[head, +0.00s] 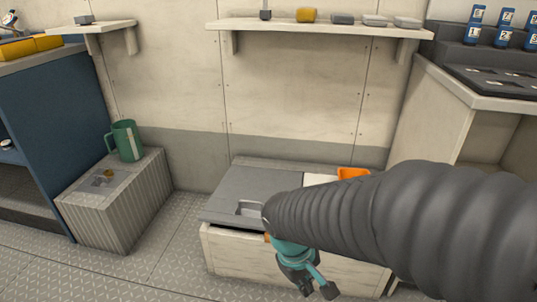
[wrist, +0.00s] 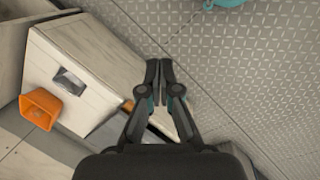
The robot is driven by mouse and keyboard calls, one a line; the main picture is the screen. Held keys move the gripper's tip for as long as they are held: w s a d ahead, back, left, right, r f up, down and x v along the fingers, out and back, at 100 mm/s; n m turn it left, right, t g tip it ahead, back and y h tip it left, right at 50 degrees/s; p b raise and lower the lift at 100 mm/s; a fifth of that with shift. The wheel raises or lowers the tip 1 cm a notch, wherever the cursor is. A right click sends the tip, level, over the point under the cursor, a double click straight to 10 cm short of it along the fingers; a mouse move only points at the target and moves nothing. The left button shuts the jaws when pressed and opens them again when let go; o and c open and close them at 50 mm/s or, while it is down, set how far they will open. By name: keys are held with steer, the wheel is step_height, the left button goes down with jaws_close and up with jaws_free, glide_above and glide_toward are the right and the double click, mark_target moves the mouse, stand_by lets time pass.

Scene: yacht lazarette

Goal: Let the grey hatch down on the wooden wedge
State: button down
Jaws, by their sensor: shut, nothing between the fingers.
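The grey hatch (head: 245,184) covers the left part of the low pale locker, its inset handle (head: 250,208) near the front. A dark gap shows under its front edge, so it looks slightly raised. A small orange-brown piece (head: 268,238), likely the wooden wedge, shows at the locker's front rim beside my arm; it also shows beside the left finger in the wrist view (wrist: 128,105). Most of it is hidden, and I cannot tell whether the hatch touches it. My gripper (head: 315,289) is shut and empty in front of the locker; its fingertips (wrist: 159,68) are close together.
An orange container (head: 352,173) is at the locker's right; a pale lid with a recess (wrist: 68,82) is near it. A ribbed grey box (head: 115,205) with a green mug (head: 126,141) stands left. Patterned floor (head: 175,245) is clear between. A shelf (head: 320,28) hangs above.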

steer(key=s+d+r+m+t+y+p, duration=0.1)
steer(key=s+d+r+m+t+p, duration=0.1)
steer(key=r, duration=0.6)
steer(key=s+d+r+m+t+y+p, duration=0.1)
steer(key=s+d+r+m+t+p, duration=0.1)
steer(key=r, duration=0.7)
steer(key=d+m+t, duration=0.1)
steer(key=d+m, duration=0.1)
steer(key=d, duration=0.1)
steer(key=shift+s+d+r+m+y, duration=0.2)
steer(key=shift+s+m+y, duration=0.1)
steer(key=shift+s, duration=0.1)
steer(key=c, duration=1.6)
jaws_free()
steer(key=shift+d+r, duration=0.15)
steer(key=shift+d, duration=0.05)
steer(key=o, duration=0.4)
steer(key=shift+c, duration=0.2)
steer(key=shift+d, duration=0.15)
